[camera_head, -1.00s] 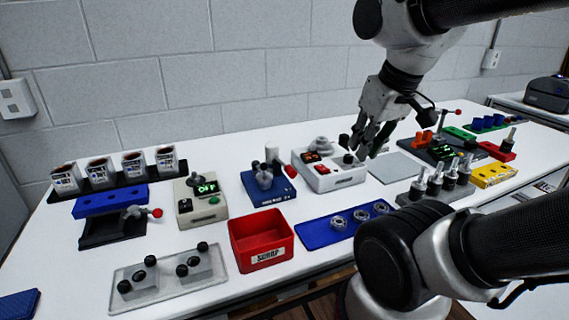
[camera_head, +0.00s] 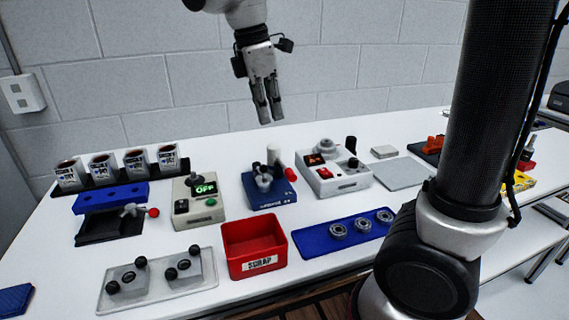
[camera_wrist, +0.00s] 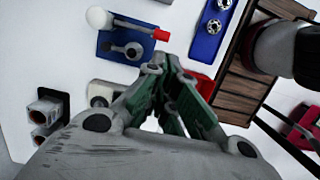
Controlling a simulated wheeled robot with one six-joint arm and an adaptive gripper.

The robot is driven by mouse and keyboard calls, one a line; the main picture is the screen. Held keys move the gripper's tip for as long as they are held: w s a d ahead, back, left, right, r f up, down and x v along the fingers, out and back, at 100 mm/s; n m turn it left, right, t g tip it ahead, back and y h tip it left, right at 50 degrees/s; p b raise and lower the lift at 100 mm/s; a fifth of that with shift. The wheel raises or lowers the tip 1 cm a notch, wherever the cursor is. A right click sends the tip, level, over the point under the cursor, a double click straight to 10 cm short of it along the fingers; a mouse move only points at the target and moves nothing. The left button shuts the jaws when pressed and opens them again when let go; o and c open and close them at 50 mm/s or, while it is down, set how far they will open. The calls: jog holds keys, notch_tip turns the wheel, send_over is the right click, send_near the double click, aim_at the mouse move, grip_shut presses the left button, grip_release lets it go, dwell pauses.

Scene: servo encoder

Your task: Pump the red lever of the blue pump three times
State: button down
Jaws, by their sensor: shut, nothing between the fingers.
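The blue pump (camera_head: 270,196) stands on the table in the middle of the head view, with a grey cylinder and a grey fitting on its blue base. Its red lever end (camera_head: 290,174) sticks out at the right. In the wrist view the pump (camera_wrist: 115,48) is at the upper left, its red lever tip (camera_wrist: 160,35) pointing right. My gripper (camera_head: 270,120) hangs above and behind the pump, pointing down, shut and empty. It is clear of the lever. In the wrist view my fingers (camera_wrist: 168,68) show below and right of the pump.
A grey box with an OFF display (camera_head: 198,202) stands left of the pump, and a white device (camera_head: 335,182) stands right. A red scrap bin (camera_head: 255,250) and a blue tray with rings (camera_head: 312,240) are in front. The space above the pump is free.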

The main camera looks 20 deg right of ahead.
dwell(0.3)
send_near(285, 168)
jog(key=s+f, duration=0.3)
jog(key=f, duration=0.3)
jog(key=shift+s+f, duration=0.15)
jog(key=shift+s, duration=0.1)
jog(key=shift+s+f, duration=0.3)
jog(key=shift+f, duration=0.6)
jog(key=shift+s+f, duration=0.3)
jog(key=shift+f, duration=0.6)
